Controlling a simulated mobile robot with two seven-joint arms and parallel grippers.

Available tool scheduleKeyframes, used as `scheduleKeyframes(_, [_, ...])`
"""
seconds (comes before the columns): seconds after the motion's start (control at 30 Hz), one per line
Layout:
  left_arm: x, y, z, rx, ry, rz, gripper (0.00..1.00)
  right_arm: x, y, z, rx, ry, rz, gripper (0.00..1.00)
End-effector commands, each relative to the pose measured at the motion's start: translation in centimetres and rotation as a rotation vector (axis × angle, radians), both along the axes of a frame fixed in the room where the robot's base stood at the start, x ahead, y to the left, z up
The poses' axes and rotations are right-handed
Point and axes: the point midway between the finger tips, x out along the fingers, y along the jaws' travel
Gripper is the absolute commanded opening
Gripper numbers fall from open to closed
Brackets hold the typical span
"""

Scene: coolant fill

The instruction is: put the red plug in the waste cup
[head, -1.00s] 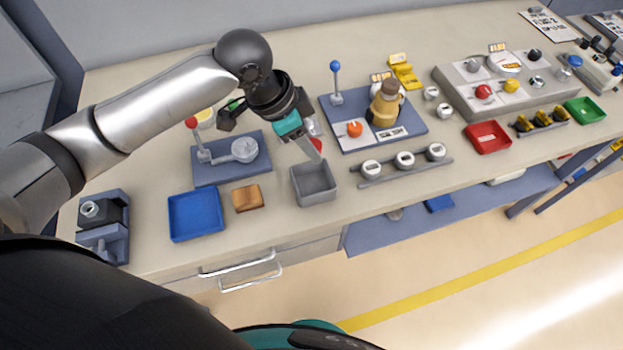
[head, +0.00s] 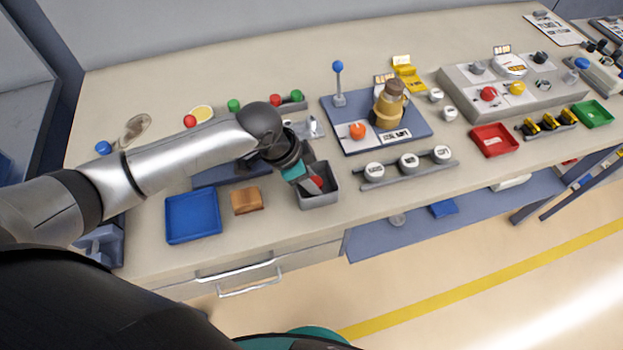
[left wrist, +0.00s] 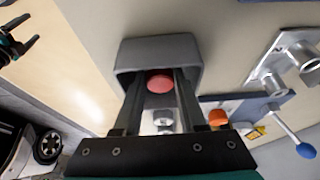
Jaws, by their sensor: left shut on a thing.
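The waste cup (head: 320,200) is a grey open-topped box near the front edge of the bench. It also shows in the left wrist view (left wrist: 158,46). My left gripper (head: 312,184) points down into its mouth. It is shut on the red plug (left wrist: 160,83), whose round red head shows between the fingers. The plug is at the cup's opening, inside its rim as seen from the head. Whether it touches the cup's floor is hidden. A dark gripper with some teal, likely my right one (left wrist: 15,40), shows at the left wrist view's edge.
A blue tray (head: 193,216) and a brown block (head: 247,200) lie left of the cup. A rack with white-topped knobs (head: 408,165) stands close on its right. A blue board (head: 412,127) with a bottle (head: 389,104) is behind. My arm covers another board.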

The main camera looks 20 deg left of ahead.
Motion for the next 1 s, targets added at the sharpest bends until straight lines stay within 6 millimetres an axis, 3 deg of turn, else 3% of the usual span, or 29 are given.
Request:
scheduleKeyframes(0.17, [0.0, 0.0, -0.3, 0.001, 0.001, 0.001, 0.05, 0.1, 0.0, 0.0, -0.001, -0.001, 0.0, 0.89])
scheduleKeyframes(0.2, [0.0, 0.0, -0.3, 0.001, 0.001, 0.001, 0.44, 0.1, 0.0, 0.0, -0.001, -0.001, 0.0, 0.89])
scheduleKeyframes(0.3, [0.0, 0.0, -0.3, 0.001, 0.001, 0.001, 0.53, 0.1, 0.0, 0.0, -0.001, -0.001, 0.0, 0.89])
scheduleKeyframes(0.67, [0.0, 0.3, 0.7, 0.001, -0.002, 0.001, 0.53, 0.1, 0.0, 0.2, -0.001, -0.001, -0.001, 0.89])
scheduleKeyframes(1.0, [-1.5, 2.5, 7.1, 0.003, -0.003, 0.002, 0.53, 0.1, 0.0, 1.6, -0.001, -0.001, -0.001, 0.89])
